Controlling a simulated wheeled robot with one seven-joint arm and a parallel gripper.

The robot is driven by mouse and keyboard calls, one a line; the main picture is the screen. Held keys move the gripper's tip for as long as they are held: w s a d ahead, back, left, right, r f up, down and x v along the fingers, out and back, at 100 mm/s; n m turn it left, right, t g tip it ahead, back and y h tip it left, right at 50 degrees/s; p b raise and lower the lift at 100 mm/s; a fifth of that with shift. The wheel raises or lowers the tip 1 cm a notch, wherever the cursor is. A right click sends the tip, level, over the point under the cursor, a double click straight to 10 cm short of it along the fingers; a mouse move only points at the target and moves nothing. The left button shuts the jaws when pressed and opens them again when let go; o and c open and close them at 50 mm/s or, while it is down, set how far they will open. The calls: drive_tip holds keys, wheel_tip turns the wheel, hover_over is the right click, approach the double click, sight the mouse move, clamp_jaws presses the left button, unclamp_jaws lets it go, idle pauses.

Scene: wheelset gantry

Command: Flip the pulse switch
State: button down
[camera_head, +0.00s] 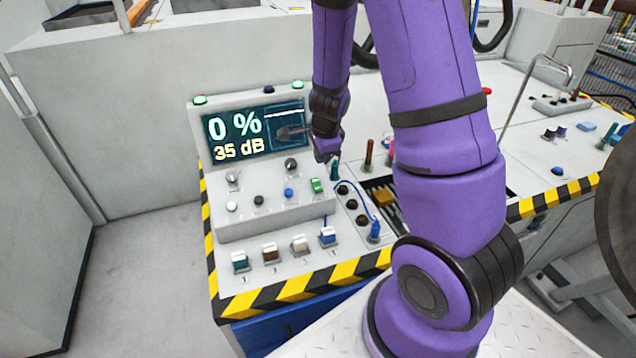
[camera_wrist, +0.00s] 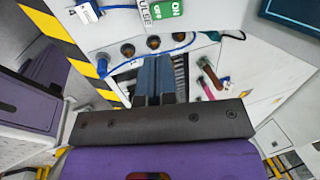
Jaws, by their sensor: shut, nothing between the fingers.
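The pulse switch (camera_head: 317,185) is a small green rocker on the right of the console's raised panel. In the wrist view the green pulse switch (camera_wrist: 166,12) is at the top edge, partly cut off, with "ON" on it and a "PULSE" label beside it. My gripper (camera_head: 324,157) hangs above and just behind the switch in the head view. In the wrist view my gripper (camera_wrist: 153,60) has its dark fingers together and empty, with the tips below the switch in the picture. I see no contact with the switch.
A display (camera_head: 255,132) reads 0 % and 35 dB. Knobs and buttons sit left of the switch, and several numbered switches line the front. A blue cable (camera_head: 375,230) loops by black sockets (camera_head: 351,204) at right. Upright coloured handles (camera_head: 369,154) stand behind the sockets.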

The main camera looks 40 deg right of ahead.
sight(316, 183)
drive_tip(key=shift+x, duration=6.2)
drive_tip(key=shift+s+a+f, duration=0.1)
drive_tip(key=shift+s+f, duration=0.05)
drive_tip(key=shift+f, duration=0.15)
drive_tip(key=shift+w+d+r, duration=0.15)
drive_tip(key=shift+w+r, duration=0.05)
drive_tip(key=shift+w, duration=0.25)
drive_tip(key=shift+w+d+r, duration=0.15)
drive_tip(key=shift+w+r, duration=0.05)
drive_tip(key=shift+w, duration=0.2)
drive_tip(key=shift+r, duration=0.1)
drive_tip(key=d+v, duration=0.1)
drive_tip(key=v, duration=1.2)
drive_tip(key=shift+s+a+r, duration=0.2)
drive_tip(key=shift+a+r, duration=0.15)
drive_tip(key=shift+a, duration=0.2)
